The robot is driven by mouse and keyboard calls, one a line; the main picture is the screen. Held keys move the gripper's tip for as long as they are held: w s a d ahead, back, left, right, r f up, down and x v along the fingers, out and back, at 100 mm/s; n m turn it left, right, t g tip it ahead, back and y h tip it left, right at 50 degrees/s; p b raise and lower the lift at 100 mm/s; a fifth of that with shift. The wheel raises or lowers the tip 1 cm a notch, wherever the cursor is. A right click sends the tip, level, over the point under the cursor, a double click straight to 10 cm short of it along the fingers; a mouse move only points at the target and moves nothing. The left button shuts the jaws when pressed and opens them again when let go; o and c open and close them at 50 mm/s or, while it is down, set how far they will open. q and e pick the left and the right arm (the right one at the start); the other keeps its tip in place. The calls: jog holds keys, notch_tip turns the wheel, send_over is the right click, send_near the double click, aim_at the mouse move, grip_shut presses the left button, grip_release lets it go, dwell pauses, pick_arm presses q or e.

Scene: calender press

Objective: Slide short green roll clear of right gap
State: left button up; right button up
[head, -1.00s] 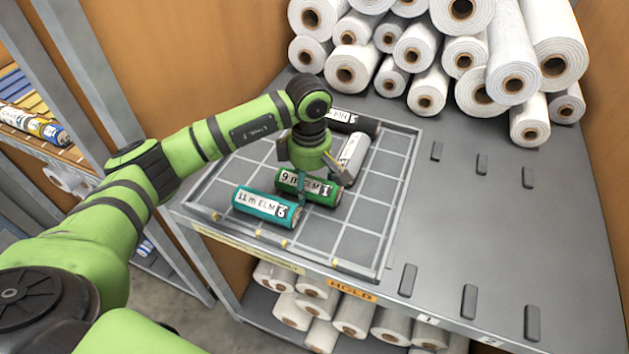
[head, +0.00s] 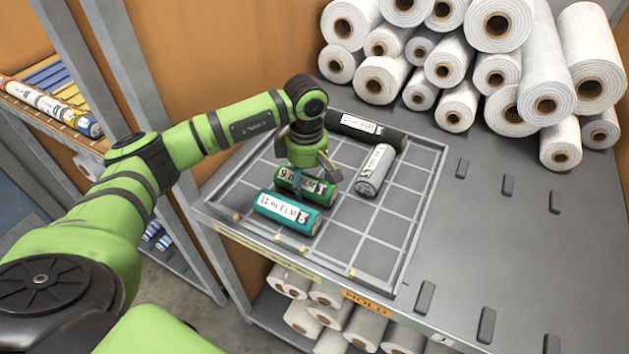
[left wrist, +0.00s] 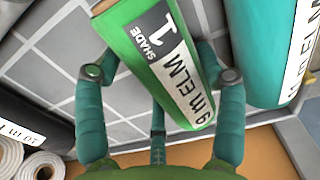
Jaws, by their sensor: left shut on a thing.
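The short green roll (head: 319,192), labelled 9 m ELM 1, lies on the gridded tray (head: 345,245). My left gripper (head: 306,181) is above it and shut on it, with the fingers either side of its body. In the left wrist view the green roll (left wrist: 160,62) lies between the teal fingers. A teal roll (head: 287,212), labelled ELM, lies close beside it on the near side. A grey-white roll (head: 375,171) lies to the right of the green roll's end, with bare tray between them. A black roll (head: 366,130) lies at the tray's back. My right gripper is not in view.
White rolls (head: 450,60) are stacked behind the tray. The tray's right and front cells are bare. Dark blocks (head: 463,168) stand on the grey table to the right. A side shelf (head: 40,110) with rolls and a metal post are at the left. More rolls lie below.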

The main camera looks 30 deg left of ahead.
aim_at(308, 174)
pick_arm(q)
jog(key=o, duration=1.3)
jog(key=shift+c, duration=0.2)
jog(key=shift+r, duration=0.15)
notch_tip(308, 174, up, 12)
